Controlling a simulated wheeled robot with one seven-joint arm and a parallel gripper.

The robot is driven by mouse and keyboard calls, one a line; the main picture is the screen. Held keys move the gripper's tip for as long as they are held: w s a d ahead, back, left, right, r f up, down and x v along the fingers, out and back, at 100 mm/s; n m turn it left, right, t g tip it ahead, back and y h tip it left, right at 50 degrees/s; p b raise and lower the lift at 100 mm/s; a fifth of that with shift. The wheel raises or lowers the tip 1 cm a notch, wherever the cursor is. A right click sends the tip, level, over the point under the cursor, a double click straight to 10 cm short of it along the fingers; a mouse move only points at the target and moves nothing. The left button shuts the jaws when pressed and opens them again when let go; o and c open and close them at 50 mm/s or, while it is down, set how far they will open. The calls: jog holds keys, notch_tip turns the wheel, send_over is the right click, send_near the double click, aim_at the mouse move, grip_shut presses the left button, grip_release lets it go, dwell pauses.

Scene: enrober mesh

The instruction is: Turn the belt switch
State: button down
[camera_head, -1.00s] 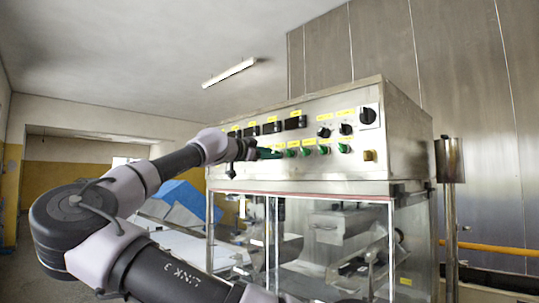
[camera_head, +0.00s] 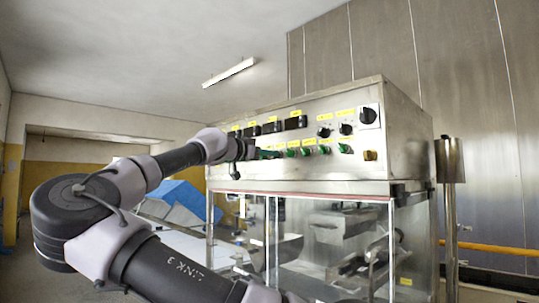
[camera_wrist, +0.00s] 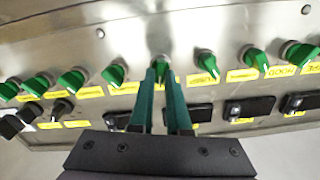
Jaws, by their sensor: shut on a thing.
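A row of green rotary switches runs along the steel control panel (camera_head: 352,152). Each has a yellow label. In the wrist view, the panel appears upside down and my gripper (camera_wrist: 160,78) has its two teal fingers shut on one green switch (camera_wrist: 161,62) mid-row; the fingers cover part of it. Its label is mostly hidden, so I cannot read whether it says belt. In the head view my gripper (camera_head: 268,154) is against the panel's left part, and the held switch is hidden there. Other green switches (camera_head: 305,151) stand to its right.
Black knobs (camera_head: 345,129), a large black rotary switch (camera_head: 368,116) and dark rectangular displays (camera_head: 295,122) sit above the green row. A neighbouring green switch (camera_wrist: 206,62) is close beside my fingers. Glass panels (camera_head: 330,240) enclose the machine below.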

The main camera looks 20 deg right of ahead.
jog(key=shift+w+n, duration=0.15)
jog(key=shift+n, duration=4.05)
jog(key=c, duration=0.9)
grip_release()
jog(key=shift+a, duration=0.15)
jog(key=v, duration=1)
jog(key=shift+a, duration=0.3)
